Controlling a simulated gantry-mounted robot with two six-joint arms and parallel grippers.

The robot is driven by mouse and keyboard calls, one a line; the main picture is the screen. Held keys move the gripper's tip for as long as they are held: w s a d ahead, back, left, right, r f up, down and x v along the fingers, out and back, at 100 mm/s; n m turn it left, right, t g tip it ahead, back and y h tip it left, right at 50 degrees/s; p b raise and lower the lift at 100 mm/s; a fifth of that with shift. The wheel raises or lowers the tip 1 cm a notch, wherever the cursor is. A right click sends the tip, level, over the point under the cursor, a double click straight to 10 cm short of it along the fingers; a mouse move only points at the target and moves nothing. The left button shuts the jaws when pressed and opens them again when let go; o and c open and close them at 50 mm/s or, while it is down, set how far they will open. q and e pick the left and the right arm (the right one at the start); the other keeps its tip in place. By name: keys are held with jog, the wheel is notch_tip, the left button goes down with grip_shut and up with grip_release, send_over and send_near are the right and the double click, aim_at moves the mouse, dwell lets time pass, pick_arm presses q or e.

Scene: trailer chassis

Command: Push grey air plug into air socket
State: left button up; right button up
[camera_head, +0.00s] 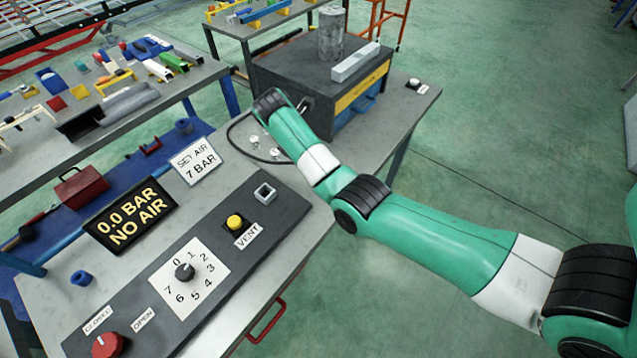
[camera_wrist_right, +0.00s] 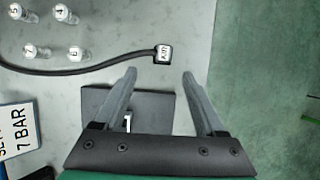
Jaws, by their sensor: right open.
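The grey air plug (camera_wrist_right: 163,53) is a small block labelled AIR on the end of a dark hose (camera_wrist_right: 90,70). In the right wrist view it lies on the grey bench top, just beyond and between my right fingertips. My right gripper (camera_wrist_right: 159,74) is open and empty. The air socket (camera_head: 265,193) is a square, light-rimmed opening on the dark control panel (camera_head: 290,215). Part of it shows between the fingers in the wrist view (camera_wrist_right: 127,122). My left gripper is not in view.
Several numbered clear pegs (camera_wrist_right: 60,40) stand beside the hose. A 7 BAR sign (camera_head: 196,161), a NO AIR display (camera_head: 130,214), a pressure dial (camera_head: 185,271), a yellow VENT button (camera_head: 235,222) and a red knob (camera_head: 107,345) are nearby. A large dark box (camera_head: 285,75) stands behind.

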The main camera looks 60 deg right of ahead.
jog(key=b+x, duration=0.1)
jog(key=x, duration=0.5)
jog(key=shift+f+b, duration=0.15)
jog(key=shift+b, duration=0.25)
jog(key=x, duration=0.1)
jog(key=b+x, duration=0.1)
jog(key=x, duration=0.3)
jog(key=shift+s+d+f+b, duration=0.1)
jog(key=shift+s+d+b, duration=0.05)
jog(key=shift+s+b, duration=0.25)
jog(key=shift+w, duration=0.1)
grip_shut()
